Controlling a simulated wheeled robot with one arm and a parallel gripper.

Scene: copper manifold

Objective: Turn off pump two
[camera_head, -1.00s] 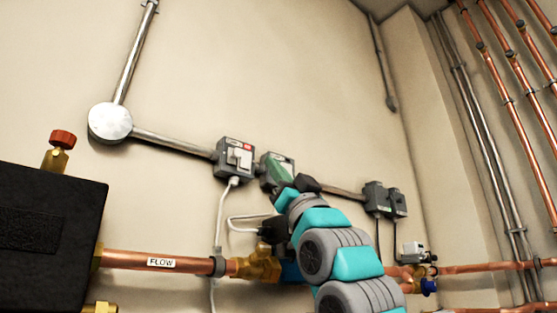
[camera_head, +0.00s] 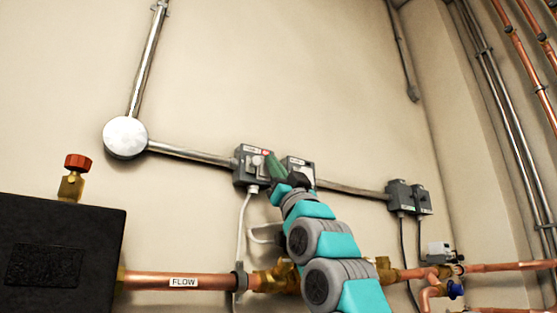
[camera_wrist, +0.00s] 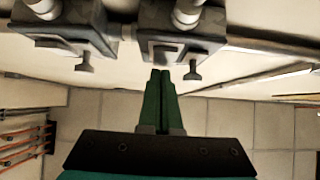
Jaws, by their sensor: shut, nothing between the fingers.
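Two grey switch boxes sit side by side on the wall conduit. The left switch box (camera_head: 243,163) has a pale lever and a small red mark. The right switch box (camera_head: 306,168) is partly hidden behind my wrist. Their labels are too small to read. My gripper (camera_head: 270,158) is shut and empty, its green fingers at the right side of the left box. In the wrist view the fingertips (camera_wrist: 160,73) are close to one box (camera_wrist: 203,42), beside its small protruding lever (camera_wrist: 193,70). The other box (camera_wrist: 92,30) is to the left. Contact cannot be told.
Two more grey boxes (camera_head: 400,195) hang further right on the conduit. A copper pipe marked FLOW (camera_head: 150,280) with brass valves runs below. A black unit (camera_head: 60,245) with a red-capped valve (camera_head: 77,162) stands at lower left.

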